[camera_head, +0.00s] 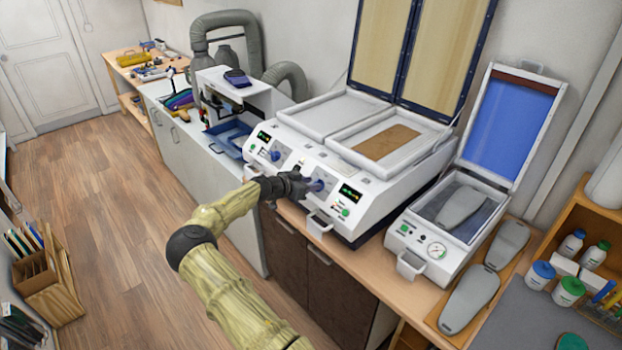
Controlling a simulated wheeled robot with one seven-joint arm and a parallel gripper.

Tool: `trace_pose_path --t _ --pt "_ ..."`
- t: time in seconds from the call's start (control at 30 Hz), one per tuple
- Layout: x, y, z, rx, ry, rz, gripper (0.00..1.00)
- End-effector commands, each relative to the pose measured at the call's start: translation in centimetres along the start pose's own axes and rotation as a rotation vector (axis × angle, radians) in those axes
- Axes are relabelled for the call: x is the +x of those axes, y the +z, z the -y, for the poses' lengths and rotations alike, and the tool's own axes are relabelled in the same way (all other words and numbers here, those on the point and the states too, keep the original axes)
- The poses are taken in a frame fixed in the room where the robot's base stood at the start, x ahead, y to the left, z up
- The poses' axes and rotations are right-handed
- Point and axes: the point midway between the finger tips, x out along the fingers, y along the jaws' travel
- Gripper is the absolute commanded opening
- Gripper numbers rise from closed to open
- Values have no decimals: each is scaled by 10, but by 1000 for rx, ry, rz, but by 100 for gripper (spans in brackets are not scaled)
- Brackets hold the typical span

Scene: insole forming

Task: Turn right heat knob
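The white double heating machine (375,199) stands on the bench with both lids raised. Its right blue heat knob (317,185) is on the front panel, left of the right green-lit display (349,193). A second blue knob (275,156) sits on the left half of the panel. My gripper (306,184) is at the right knob, its dark fingers reaching it from the left. The fingers partly cover the knob, and I cannot tell whether they are closed on it.
A vacuum press (417,243) with a raised blue lid stands to the right, grey insole forms (469,297) beside it. A white unit (225,92) with grey hoses stands to the left. A handle (319,224) juts out below the knob. The wooden floor (110,190) at left is mostly clear.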

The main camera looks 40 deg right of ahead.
Motion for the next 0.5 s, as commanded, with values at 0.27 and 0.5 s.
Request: trace_pose_path --t 0.27,0.5 --pt "9 1 0 0 -1 1 35" --pt "9 1 0 0 -1 0 12"
